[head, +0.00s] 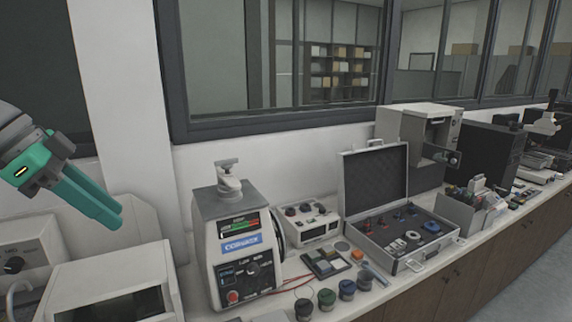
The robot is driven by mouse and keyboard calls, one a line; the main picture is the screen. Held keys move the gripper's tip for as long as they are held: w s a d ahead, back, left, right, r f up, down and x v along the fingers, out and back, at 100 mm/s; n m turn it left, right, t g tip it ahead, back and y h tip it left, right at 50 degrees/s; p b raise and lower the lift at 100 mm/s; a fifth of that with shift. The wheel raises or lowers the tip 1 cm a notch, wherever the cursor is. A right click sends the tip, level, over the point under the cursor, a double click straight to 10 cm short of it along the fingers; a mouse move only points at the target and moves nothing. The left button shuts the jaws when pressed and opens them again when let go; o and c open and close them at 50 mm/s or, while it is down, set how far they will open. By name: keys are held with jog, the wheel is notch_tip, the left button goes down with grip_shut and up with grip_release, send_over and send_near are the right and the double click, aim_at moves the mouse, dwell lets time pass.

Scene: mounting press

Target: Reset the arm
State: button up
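My gripper (108,217) is at the left of the head view, with green fingers pointing down and to the right. Its two fingers lie side by side with no gap seen between them, and nothing shows in them. It is raised in the air above the bench equipment, apart from it. My arm comes in from the left edge. The mounting press (240,250), a grey and white machine with a blue label, a small screen and a knob on top, stands on the bench to the right of my gripper.
A white box-shaped device (110,265) with a dark window stands below my gripper. An open case (425,262) with small parts, several small jars (327,298) and a large grey machine (395,125) line the bench to the right. A wall and window frame (270,122) stand behind.

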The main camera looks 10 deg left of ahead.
jog(key=w+d+f+n+t+h, duration=0.1)
jog(key=w+d+f+t+h, duration=0.15)
jog(key=w+d+f, duration=0.55)
jog(key=w+d+f+n+t+h, duration=0.1)
jog(key=w+d+f+t+h, duration=0.3)
jog(key=w+f, duration=0.8)
jog(key=w+d+f+n+t+y, duration=0.2)
jog(key=d+f+n, duration=0.2)
jog(key=d+f, duration=0.6)
jog(key=w+d+f+n+t+y, duration=0.2)
jog(key=d+f+n+t, duration=0.1)
jog(key=d+f, duration=0.6)
jog(key=s+d+f+n+y, duration=0.3)
jog(key=s+d+f, duration=0.2)
jog(key=s+f, duration=0.5)
jog(key=s+d+f+n+y, duration=0.3)
jog(key=s+d+f+y, duration=0.15)
jog(key=s+f, duration=0.5)
jog(key=s+r+m, duration=0.2)
jog(key=s+r, duration=0.1)
jog(key=s, duration=1.2)
jog(key=s+r+m+g, duration=0.1)
jog(key=s+r+m, duration=0.2)
jog(key=s, duration=1.2)
jog(key=shift+r+m+h, duration=0.3)
jog(key=shift+r, duration=0.5)
